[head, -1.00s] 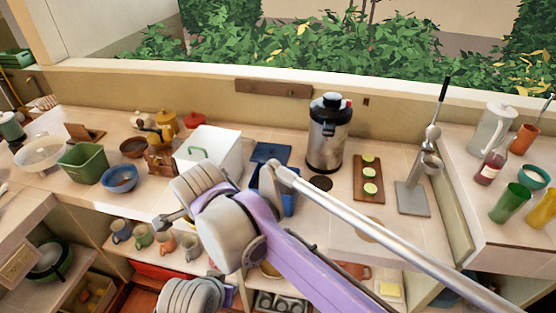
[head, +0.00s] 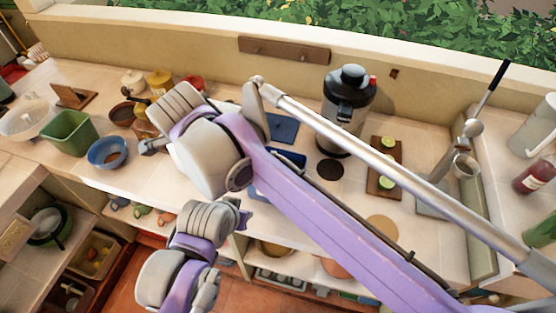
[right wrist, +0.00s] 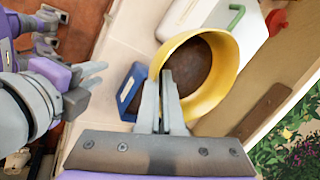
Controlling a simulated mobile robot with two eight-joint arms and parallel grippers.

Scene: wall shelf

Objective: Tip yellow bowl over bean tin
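The yellow bowl (right wrist: 226,62) shows in the right wrist view with a dark brown mass inside. My right gripper (right wrist: 166,78) is shut on its near rim. I cannot tell how far the bowl is tilted. The blue tin (right wrist: 128,88) is just left of the bowl in the right wrist view, partly covered by it. In the head view the tin (head: 291,157) is mostly behind my right arm, and the bowl is hidden. My left gripper (right wrist: 92,80) is at the left of the right wrist view, away from the bowl; its finger opening is unclear.
A blue lid (head: 284,127) lies behind the tin. A steel urn (head: 347,105), a board with green slices (head: 385,180) and a lever press (head: 437,190) stand to the right. A green tub (head: 70,138) and a blue bowl (head: 107,153) stand left.

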